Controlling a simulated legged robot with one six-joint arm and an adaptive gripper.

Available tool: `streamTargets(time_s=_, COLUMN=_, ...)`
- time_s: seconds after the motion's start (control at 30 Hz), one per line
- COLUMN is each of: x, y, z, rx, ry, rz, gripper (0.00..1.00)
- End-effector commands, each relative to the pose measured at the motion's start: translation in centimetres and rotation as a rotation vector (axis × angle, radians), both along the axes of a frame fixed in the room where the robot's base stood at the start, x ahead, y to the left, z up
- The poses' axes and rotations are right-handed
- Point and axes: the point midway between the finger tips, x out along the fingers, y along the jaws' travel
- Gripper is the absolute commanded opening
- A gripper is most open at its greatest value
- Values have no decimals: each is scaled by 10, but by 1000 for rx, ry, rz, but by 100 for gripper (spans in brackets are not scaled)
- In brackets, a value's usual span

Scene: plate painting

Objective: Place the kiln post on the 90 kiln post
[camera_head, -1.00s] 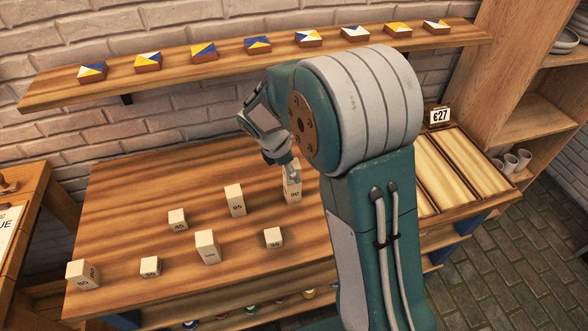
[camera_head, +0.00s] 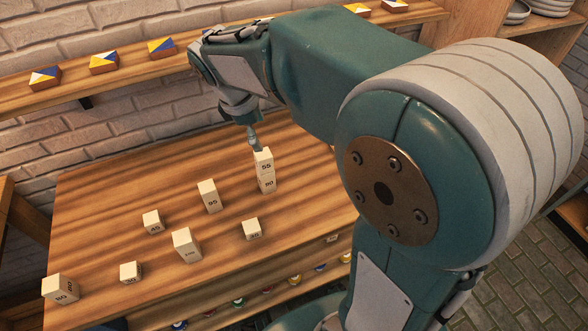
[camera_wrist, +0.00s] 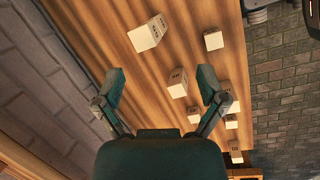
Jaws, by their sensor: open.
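A pale block marked 55 (camera_head: 263,162), the kiln post, stands upright on another pale block that reads like 90 (camera_head: 267,183), near the back right of the wooden table. The two look roughly lined up in the head view. My gripper (camera_head: 256,146) is just above and behind the top block there; whether they touch is hard to tell. In the wrist view my gripper (camera_wrist: 160,85) has its fingers spread wide, with nothing between the tips. A large pale block (camera_wrist: 146,35) lies beyond the tips in that view; I cannot tell which one it is.
Other posts stand on the table (camera_head: 110,190): one marked 95 (camera_head: 210,197), a tall one (camera_head: 186,246), small ones (camera_head: 152,222) (camera_head: 251,229), and more at front left (camera_head: 60,290). A wall shelf with painted tiles (camera_head: 104,63) runs behind my arm.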

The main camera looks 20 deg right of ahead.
Motion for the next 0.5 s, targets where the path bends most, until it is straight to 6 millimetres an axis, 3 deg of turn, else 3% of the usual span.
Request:
streamTargets(time_s=0.2, x=-62, y=-16, z=28, rx=163, ry=-196, rz=-351, gripper=91)
streamTargets(time_s=0.5, x=-140, y=-25, z=35, rx=417, ry=-417, rz=-827, gripper=91)
